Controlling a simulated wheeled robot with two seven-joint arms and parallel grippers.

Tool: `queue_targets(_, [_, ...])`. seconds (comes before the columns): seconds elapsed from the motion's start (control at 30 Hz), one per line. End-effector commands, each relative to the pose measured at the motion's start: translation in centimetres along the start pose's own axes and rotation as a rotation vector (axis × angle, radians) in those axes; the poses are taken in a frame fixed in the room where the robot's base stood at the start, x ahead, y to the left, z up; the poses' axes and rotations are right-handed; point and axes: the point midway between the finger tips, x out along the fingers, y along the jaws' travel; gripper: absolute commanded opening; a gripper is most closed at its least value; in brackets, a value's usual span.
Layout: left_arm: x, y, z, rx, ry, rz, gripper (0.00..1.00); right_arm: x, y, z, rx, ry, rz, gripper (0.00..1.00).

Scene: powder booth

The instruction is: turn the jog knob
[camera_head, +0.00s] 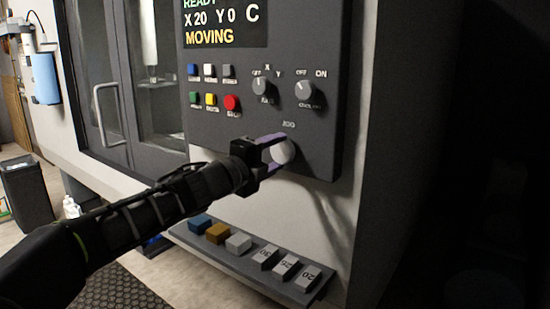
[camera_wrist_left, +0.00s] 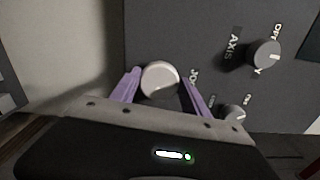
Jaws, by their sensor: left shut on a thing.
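The jog knob (camera_head: 283,152) is a round, pale grey knob low on the dark control panel, under the label "JOG". My left gripper (camera_head: 272,153) reaches it from the left, with its purple fingers on either side of the knob. In the left wrist view the knob (camera_wrist_left: 160,79) sits between the two purple fingers of the gripper (camera_wrist_left: 160,88). The gripper is shut on the knob. Part of the "JOG" label is hidden behind a finger in the wrist view. My right gripper is not in view.
Above are the axis knob (camera_head: 261,86), the coolant knob (camera_head: 304,91), several coloured buttons including a red one (camera_head: 232,103), and a screen (camera_head: 225,24) reading "MOVING". Below, a shelf (camera_head: 222,262) carries several blocks. A door handle (camera_head: 108,114) is at left.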

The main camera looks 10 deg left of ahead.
Motion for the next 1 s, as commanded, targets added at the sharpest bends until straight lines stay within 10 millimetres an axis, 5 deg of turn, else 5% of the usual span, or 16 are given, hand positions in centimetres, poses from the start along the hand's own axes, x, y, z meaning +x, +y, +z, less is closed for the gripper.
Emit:
queue_targets(0.5, [0.02, 0.06, -0.08, 0.344, 0.002, 0.002, 0.13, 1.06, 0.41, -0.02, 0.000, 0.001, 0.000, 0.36])
queue_targets(1.0, [0.04, 0.05, -0.10, 0.382, 0.002, 0.003, 0.13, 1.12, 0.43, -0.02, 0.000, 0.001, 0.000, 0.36])
